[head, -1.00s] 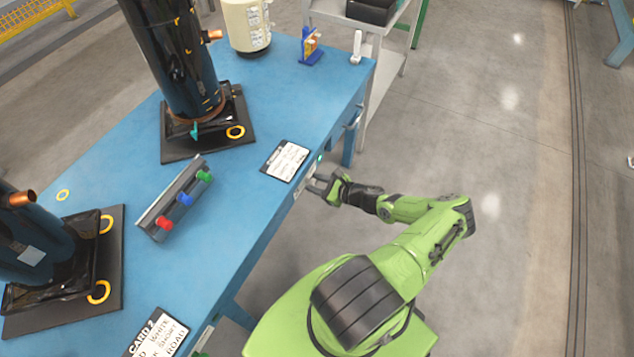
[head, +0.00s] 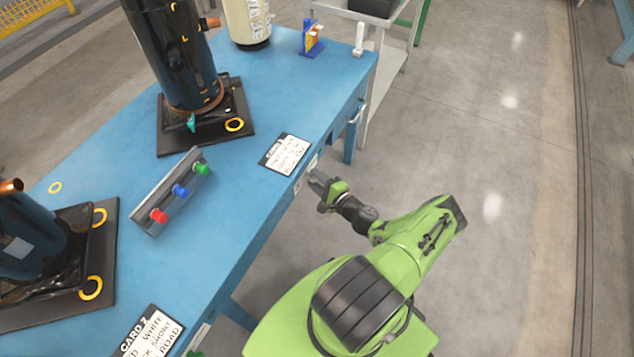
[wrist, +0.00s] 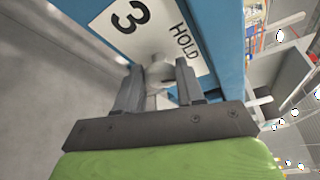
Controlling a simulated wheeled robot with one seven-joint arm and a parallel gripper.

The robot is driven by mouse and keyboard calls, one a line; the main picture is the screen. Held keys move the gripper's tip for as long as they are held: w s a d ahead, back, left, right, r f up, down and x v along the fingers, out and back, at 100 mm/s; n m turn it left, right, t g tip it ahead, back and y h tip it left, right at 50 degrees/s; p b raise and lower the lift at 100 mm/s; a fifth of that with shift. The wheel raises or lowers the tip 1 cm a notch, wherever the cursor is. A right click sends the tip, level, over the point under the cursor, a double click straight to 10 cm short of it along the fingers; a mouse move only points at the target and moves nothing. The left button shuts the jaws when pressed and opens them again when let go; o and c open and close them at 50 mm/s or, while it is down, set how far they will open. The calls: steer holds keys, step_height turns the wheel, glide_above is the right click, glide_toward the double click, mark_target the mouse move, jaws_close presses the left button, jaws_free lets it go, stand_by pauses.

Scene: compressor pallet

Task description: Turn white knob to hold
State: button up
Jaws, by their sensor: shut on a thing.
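In the wrist view a white knob (wrist: 158,72) sits on a white label plate (wrist: 140,32) on the blue table's front edge. The plate reads "3" to the left of the knob and "HOLD" to the right. My gripper (wrist: 157,78) is shut on the knob, one finger on each side. The fingers hide parts of the knob and plate, and I cannot tell which mark the knob points to. In the head view my gripper (head: 318,183) is at the table's front edge, and the knob is hidden.
A grey cart (head: 385,45) stands beyond the table. The floor to the right is clear.

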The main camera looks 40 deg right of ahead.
steer(key=shift+f+n+t+h+b, duration=0.2)
steer(key=shift+n+t+b, duration=0.3)
steer(key=shift+n, duration=0.45)
steer(key=shift+f+n+t+h+b, duration=0.1)
steer(key=shift+n+t+h+b, duration=0.15)
steer(key=shift+n+b, duration=0.55)
steer(key=shift+r+n, duration=0.1)
steer(key=shift+n, duration=0.15)
steer(key=o, duration=1)
steer(key=s+p, duration=0.2)
steer(key=s, duration=1.3)
steer(key=shift+s+a+p, duration=0.35)
steer(key=shift+s+a, duration=0.05)
steer(key=shift+a, duration=0.05)
